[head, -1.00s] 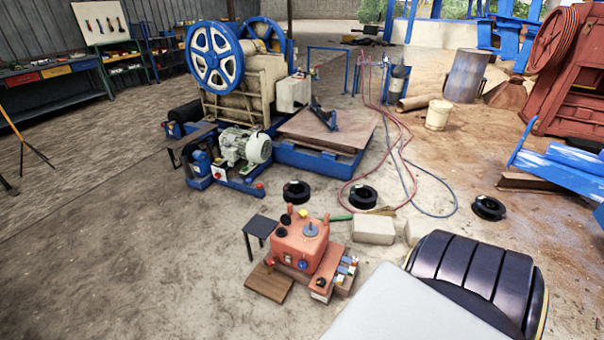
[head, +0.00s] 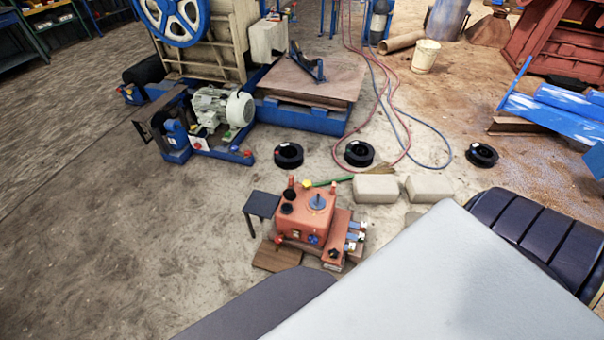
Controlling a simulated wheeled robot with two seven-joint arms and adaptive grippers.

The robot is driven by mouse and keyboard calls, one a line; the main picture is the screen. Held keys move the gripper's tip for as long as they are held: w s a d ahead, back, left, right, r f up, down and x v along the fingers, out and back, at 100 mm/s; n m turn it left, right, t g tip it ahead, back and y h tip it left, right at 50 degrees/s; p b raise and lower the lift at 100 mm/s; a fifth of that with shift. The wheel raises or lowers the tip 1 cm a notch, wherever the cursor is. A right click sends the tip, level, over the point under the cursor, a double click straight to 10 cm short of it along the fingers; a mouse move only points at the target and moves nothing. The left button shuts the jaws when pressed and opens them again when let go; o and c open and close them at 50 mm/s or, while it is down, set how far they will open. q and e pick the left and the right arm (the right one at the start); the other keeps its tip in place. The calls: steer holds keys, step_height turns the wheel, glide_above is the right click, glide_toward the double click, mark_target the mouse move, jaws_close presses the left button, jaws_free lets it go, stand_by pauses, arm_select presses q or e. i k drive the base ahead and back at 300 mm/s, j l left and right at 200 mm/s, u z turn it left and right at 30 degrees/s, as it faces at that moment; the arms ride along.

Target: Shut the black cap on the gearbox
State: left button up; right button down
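The orange gearbox (head: 301,223) sits low on the floor in the middle of the head view. Its top carries a dark knob-like piece (head: 289,195) at the back left and a dark round piece (head: 287,209) in front of it. One of these may be the black cap; they are too small to tell which, or whether it is open. A blue-grey disc with a short stem (head: 317,201) sits on the right of the top. Neither of my grippers is in view.
A small dark table (head: 262,204) stands left of the gearbox, and a brown board (head: 277,256) lies in front. Pale blocks (head: 376,188) and black rings (head: 359,153) lie behind it. The jaw crusher with its motor (head: 222,108) stands back left. The floor to the left is bare.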

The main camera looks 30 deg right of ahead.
mark_target(289, 194)
steer(key=i+z, duration=0.25)
steer(key=i, duration=0.25)
steer(key=i+j+z, duration=0.25)
steer(key=i, duration=0.2)
steer(key=l, duration=0.1)
